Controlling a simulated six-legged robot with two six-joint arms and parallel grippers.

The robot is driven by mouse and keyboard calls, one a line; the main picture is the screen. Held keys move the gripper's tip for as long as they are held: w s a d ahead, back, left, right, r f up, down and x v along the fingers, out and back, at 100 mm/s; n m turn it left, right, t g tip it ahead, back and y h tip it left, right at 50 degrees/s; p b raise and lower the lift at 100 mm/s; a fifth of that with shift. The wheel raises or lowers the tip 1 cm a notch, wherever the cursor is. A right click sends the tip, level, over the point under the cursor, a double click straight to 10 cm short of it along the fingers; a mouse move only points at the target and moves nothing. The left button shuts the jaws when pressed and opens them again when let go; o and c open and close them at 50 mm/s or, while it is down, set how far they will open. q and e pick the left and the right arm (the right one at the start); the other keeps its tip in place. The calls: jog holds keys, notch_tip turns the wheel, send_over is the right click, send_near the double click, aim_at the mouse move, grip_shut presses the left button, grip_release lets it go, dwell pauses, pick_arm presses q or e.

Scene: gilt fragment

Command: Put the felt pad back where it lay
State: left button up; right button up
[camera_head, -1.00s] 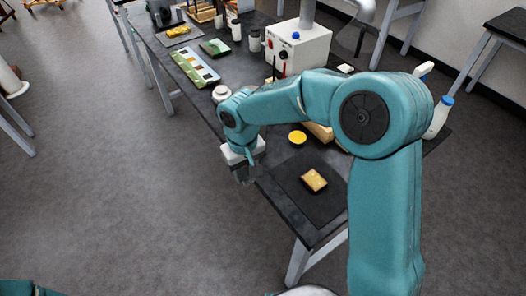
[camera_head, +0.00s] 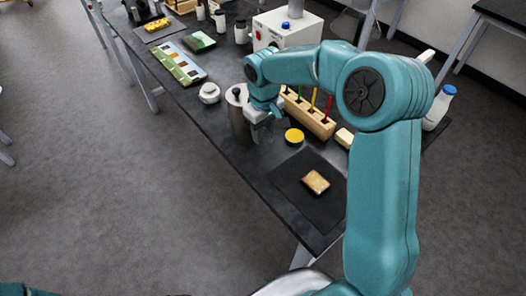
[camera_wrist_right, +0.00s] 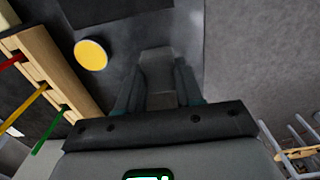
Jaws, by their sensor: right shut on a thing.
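My right gripper (camera_head: 258,122) is over the dark bench, close beside a grey metal cylinder. In the right wrist view, its two fingers (camera_wrist_right: 158,92) are shut on a grey, flat-looking piece, which I take to be the felt pad (camera_wrist_right: 157,66). The pad sticks out beyond the fingertips. In the head view the pad is hard to make out below the wrist. I cannot tell whether it touches the bench. My left gripper is not in view.
The grey cylinder (camera_head: 239,122) and a white round pot (camera_head: 209,93) stand to the left. A yellow disc (camera_head: 294,135) and wooden tool rack (camera_head: 316,120) are to the right. A gilt fragment (camera_head: 316,182) lies on a dark mat (camera_head: 318,212). The bench's left edge is near.

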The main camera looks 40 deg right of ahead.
send_over(263, 160)
notch_tip(263, 160, down, 5)
jog(key=shift+a+f, duration=0.1)
notch_tip(263, 160, down, 4)
jog(key=shift+f+p, duration=0.1)
jog(key=shift+p, duration=0.35)
jog(key=shift+w+f, duration=0.1)
jog(key=shift+f, duration=0.1)
jog(key=shift+s, duration=0.2)
jog(key=shift+f+b, duration=0.2)
jog(key=shift+b, duration=0.1)
jog(key=o, duration=0.9)
jog(key=shift+w, duration=0.2)
jog(key=shift+o, duration=0.2)
jog(key=shift+s+r, duration=0.1)
jog(key=shift+r, duration=0.1)
